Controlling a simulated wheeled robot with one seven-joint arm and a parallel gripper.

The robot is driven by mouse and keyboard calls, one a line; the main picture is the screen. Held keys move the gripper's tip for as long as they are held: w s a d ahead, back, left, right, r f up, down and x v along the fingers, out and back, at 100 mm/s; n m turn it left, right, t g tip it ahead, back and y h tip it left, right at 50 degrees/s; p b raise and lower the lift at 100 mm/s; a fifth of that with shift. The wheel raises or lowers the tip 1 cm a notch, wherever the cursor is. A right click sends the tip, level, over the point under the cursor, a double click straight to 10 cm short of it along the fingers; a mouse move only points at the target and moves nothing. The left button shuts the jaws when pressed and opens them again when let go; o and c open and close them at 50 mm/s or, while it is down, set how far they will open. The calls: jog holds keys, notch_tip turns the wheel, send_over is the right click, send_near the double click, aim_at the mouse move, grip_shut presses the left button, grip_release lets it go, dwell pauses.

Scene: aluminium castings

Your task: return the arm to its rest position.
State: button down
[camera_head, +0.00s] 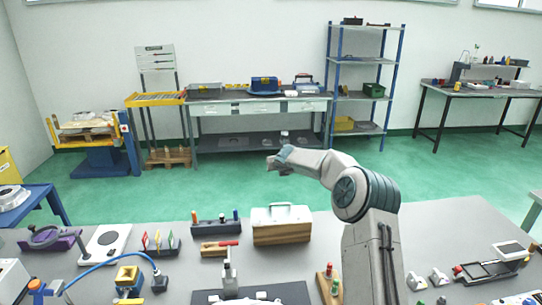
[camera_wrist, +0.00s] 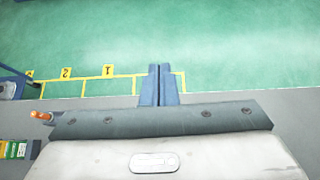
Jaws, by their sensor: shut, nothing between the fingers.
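My gripper (camera_head: 276,163) is at the end of my raised arm in the head view, pointing left above the far edge of the work table, apart from everything on it. In the wrist view my gripper's two blue-grey fingers (camera_wrist: 159,86) lie side by side with no object between them. They stand out over green floor with yellow marking lines. My arm rises from the near right of the table and bends left at the elbow.
A workbench (camera_head: 258,106) and blue shelf rack (camera_head: 362,62) stand against the far wall. Green floor between is clear.

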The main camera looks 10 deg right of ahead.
jog(key=s+a+r+n+t+y+b, duration=0.2)
jog(key=s+a+r+n+y, duration=0.1)
jog(key=s+a+r+n, duration=0.55)
jog(key=s+a+r+n+g+y+b, duration=0.1)
jog(key=s+a+r+n, duration=0.1)
jog(key=s+n, duration=0.45)
jog(key=s+a+r+n+g+y, duration=0.1)
jog(key=s+r+n, duration=0.2)
jog(key=s+n, duration=0.35)
jog(key=s+d+f+n+g+h+b, duration=0.1)
jog(key=s+d+f+n, duration=0.3)
jog(key=s, duration=0.8)
jog(key=s+d+f+n+g+h+b, duration=0.1)
jog(key=s+d+f+n+g, duration=0.3)
jog(key=s, duration=0.8)
jog(key=s+d+f+n+g+h+b, duration=0.1)
jog(key=s+d+f+n+g+h, duration=0.1)
jog(key=s, duration=1)
notch_tip(320, 180, down, 4)
jog(key=d+n+h, duration=0.1)
jog(key=d+n, duration=0.1)
jog(key=n, duration=0.2)
jog(key=shift+s+r, duration=0.25)
jog(key=shift+s, duration=0.15)
jog(key=shift+d, duration=0.1)
